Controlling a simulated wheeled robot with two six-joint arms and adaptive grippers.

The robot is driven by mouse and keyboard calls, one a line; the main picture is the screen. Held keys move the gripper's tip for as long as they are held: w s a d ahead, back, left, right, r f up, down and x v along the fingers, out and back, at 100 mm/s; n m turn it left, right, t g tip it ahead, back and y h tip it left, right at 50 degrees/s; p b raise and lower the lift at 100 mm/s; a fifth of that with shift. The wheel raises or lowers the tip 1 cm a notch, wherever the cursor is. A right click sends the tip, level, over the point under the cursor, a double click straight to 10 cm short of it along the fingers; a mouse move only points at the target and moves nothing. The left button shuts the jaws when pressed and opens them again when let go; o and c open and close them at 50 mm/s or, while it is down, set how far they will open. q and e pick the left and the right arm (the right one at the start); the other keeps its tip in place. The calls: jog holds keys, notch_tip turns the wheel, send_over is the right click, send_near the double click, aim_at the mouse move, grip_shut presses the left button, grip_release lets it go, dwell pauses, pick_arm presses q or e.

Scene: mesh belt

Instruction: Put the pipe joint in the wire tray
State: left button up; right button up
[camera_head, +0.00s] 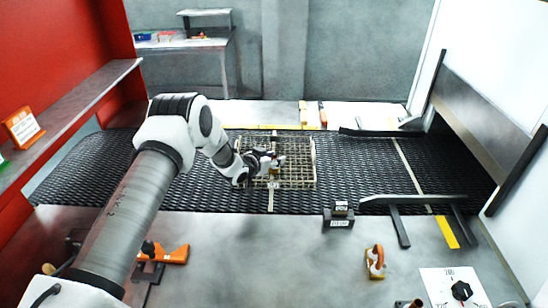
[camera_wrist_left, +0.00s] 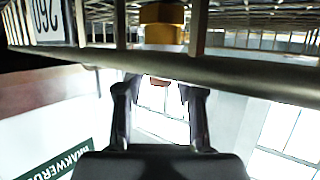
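The wire tray (camera_head: 300,184) lies on the black mesh belt. My left gripper (camera_head: 274,161) is over the tray's left-middle part in the head view. In the left wrist view the two fingers of the gripper (camera_wrist_left: 160,92) are apart with nothing held between them. A brass-coloured hexagonal piece, which looks like the pipe joint (camera_wrist_left: 162,32), shows beyond the tray's thick rim (camera_wrist_left: 230,72), among the wires and apart from the fingers. It seems to be inside the tray; its base is not clear. In the head view the gripper largely hides it. My right gripper does not show.
The mesh belt (camera_head: 355,180) runs across behind the grey front table. A black block (camera_head: 339,215), a dark rail (camera_head: 415,200), an orange-handled tool (camera_head: 376,262), an orange clamp (camera_head: 168,254) and a dial panel (camera_head: 456,288) sit in front. The table's middle is clear.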

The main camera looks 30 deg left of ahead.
pick_arm(q)
jog(key=shift+s+r, duration=0.2)
jog(key=shift+s+a, duration=0.15)
jog(key=shift+s, duration=0.15)
jog(key=b+v, duration=0.2)
jog(key=v, duration=0.9)
jog(key=shift+r, duration=0.1)
